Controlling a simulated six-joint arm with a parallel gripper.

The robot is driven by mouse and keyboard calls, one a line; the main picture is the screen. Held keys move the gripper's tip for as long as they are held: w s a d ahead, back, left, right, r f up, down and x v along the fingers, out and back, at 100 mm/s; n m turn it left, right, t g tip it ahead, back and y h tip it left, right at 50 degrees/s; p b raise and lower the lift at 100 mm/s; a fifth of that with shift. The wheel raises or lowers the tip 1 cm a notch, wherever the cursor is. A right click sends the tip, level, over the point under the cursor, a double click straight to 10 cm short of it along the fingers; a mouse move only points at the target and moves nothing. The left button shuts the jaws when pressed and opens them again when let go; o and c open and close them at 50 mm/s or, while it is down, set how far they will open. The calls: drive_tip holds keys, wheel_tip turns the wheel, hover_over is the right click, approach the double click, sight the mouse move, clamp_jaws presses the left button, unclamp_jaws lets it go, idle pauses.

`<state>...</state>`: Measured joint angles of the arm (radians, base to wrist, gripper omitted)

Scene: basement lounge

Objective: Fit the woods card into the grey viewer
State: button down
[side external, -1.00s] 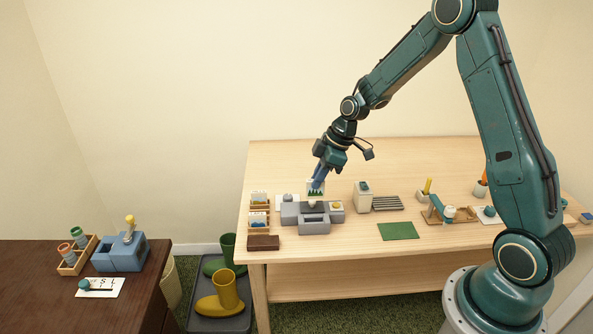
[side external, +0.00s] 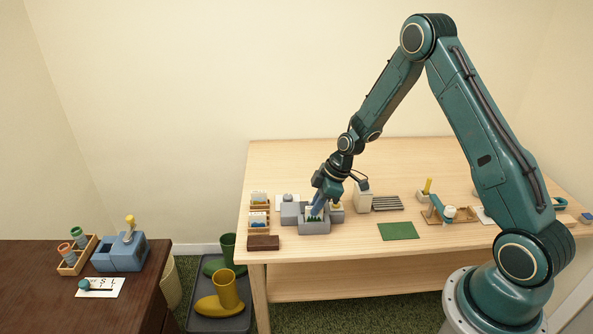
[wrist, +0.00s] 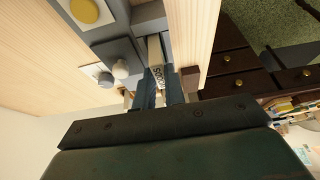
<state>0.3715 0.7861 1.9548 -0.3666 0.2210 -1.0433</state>
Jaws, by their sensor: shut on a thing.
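The grey viewer (side external: 314,228) stands near the left front of the light wooden table. My gripper (side external: 316,207) is right at it, pointing down and shut on the woods card (side external: 313,217). The card is upright, with dark green trees on its pale face, and its lower edge is hidden behind the viewer's front block. I cannot tell how deep it sits in the slot. In the wrist view the card's top edge, with partly readable lettering, shows between the fingers (wrist: 161,90), beside the viewer's grey body (wrist: 122,48).
Wooden racks (side external: 259,208) with other picture cards stand left of the viewer, and a dark brown block (side external: 263,243) lies in front of them. A pale box (side external: 363,198) stands to the right. A green mat (side external: 398,231) lies flat at the right front.

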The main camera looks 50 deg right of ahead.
drive_tip(key=shift+f, duration=0.65)
drive_tip(key=shift+f, duration=0.15)
drive_tip(key=c, duration=1.5)
unclamp_jaws()
drive_tip(key=v, duration=1.2)
drive_tip(key=shift+r, duration=0.2)
